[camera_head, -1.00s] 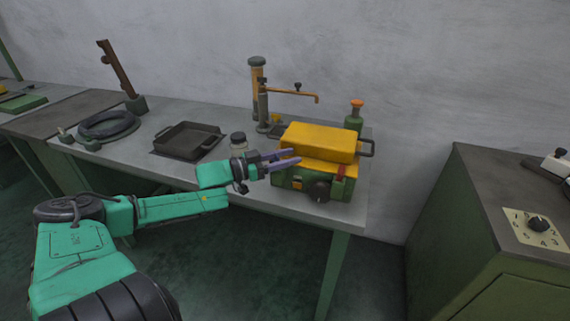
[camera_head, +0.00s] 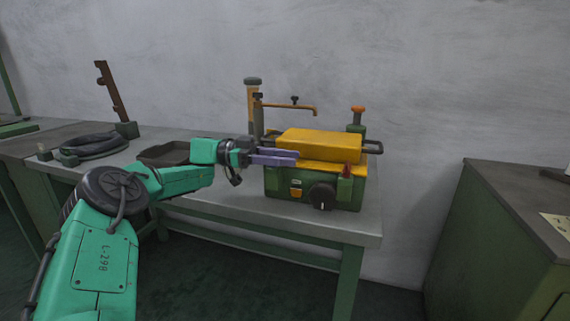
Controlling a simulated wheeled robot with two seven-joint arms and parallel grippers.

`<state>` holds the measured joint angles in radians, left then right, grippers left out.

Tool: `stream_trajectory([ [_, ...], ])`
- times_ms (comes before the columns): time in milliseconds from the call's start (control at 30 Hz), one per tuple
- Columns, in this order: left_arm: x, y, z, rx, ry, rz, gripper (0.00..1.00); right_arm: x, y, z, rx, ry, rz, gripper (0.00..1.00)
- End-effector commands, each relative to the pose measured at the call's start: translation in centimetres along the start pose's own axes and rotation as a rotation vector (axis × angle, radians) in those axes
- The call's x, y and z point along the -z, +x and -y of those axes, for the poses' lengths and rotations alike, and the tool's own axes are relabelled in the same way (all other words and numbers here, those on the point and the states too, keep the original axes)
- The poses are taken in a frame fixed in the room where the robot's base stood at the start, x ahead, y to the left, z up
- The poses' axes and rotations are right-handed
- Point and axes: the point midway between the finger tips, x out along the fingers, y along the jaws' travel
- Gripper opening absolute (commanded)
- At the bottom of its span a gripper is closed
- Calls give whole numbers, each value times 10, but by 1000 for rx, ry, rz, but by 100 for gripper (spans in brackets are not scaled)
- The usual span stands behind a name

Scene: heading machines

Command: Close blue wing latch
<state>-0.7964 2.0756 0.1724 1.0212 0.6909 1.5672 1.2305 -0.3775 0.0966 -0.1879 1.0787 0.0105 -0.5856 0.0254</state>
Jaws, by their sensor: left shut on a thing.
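The machine is a green box (camera_head: 280,186) with a yellow lid (camera_head: 320,144), and it stands on the grey bench near its right end. My left gripper (camera_head: 297,158), with purple fingers, reaches in from the left to the front left edge of the machine, just under the lid. Its fingers lie close together, shut on a small part that they hide. I cannot make out a separate blue wing latch; the fingers cover that spot. A black knob (camera_head: 322,195) and a red latch (camera_head: 345,184) show on the front. My right gripper is not in view.
A dark tray (camera_head: 163,154) and a coiled black hose (camera_head: 92,146) lie on the bench (camera_head: 330,225) to the left. A post with an orange pipe (camera_head: 290,106) and a green bottle (camera_head: 357,118) stand behind the machine. A green cabinet (camera_head: 500,220) stands at right, across a gap.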

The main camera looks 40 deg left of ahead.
Motion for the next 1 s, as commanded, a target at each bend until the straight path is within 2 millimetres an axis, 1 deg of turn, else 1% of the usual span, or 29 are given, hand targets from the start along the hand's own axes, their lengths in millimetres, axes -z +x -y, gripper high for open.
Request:
stream_trajectory([
  [33, -3, 1, 0, -20, -6, 10, 0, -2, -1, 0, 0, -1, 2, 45],
  [267, -2, 2, -3, -91, -4, 5, 0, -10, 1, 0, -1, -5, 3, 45],
  [733, -4, 2, -5, -110, -4, 3, 0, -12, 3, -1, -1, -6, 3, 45],
  [767, -4, 2, -5, -110, -4, 3, 52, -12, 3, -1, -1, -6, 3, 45],
  [800, -4, 2, -5, -110, -3, 3, 68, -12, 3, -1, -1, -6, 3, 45],
  [833, -3, 2, -5, -109, -3, 2, 75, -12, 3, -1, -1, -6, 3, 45],
  [1000, -2, 2, -5, -107, -1, 0, 75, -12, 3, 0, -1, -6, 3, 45],
])
